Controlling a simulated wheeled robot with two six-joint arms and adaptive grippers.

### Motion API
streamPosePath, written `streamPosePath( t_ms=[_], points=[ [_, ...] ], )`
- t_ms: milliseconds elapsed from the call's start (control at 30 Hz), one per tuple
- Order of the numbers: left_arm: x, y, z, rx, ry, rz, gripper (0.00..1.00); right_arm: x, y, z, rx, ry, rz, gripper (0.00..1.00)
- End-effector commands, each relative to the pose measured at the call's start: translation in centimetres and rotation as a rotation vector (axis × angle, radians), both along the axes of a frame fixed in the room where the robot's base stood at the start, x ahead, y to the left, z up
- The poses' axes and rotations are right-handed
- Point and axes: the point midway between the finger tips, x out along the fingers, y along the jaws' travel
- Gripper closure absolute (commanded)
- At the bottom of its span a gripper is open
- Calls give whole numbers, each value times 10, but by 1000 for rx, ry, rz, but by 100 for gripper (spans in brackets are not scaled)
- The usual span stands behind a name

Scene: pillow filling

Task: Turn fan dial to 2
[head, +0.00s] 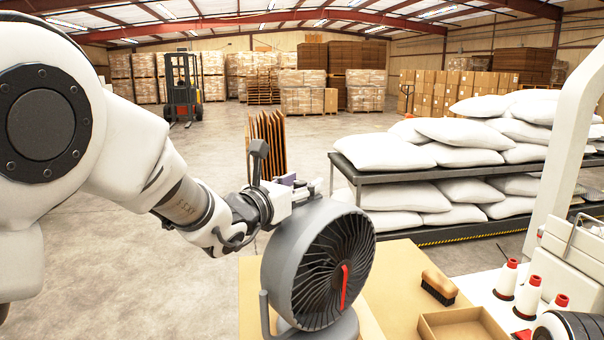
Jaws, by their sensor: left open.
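A grey round fan (300,262) stands on the table, its dark bladed front turned to the right, with a red strip on the grille. I cannot make out its dial in this view. My left gripper (308,190) is at the upper back edge of the fan, reaching in from the left. It is open, and its fingertips are partly hidden by the fan's rim. I cannot tell whether it touches the fan.
A white machine (570,245) stands at the right. Behind is a rack (350,176) of white pillows (385,152). Open floor lies to the left.

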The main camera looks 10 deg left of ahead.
Motion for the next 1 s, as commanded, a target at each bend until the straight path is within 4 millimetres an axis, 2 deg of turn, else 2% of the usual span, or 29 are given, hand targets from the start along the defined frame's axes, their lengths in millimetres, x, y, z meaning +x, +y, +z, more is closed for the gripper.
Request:
streamPosePath(
  t_ms=[233, 267, 400, 767, 1000],
  points=[
    [4, -1, -1, 0, -1, 0, 47, 0, 0, 1, 0, 0, 0, 100],
    [3, -1, -1, 0, -1, 0, 50, 0, 0, 1, 0, 0, 0, 100],
    [3, -1, -1, 0, -1, 0, 100, 0, 0, 1, 0, 0, 0, 100],
    [3, -1, -1, -1, 0, -15, 100, 0, 0, 0, 0, 0, 0, 100],
    [4, 0, -2, -2, 0, -103, 100, 0, 0, -5, 0, 0, 0, 100]
  ],
)
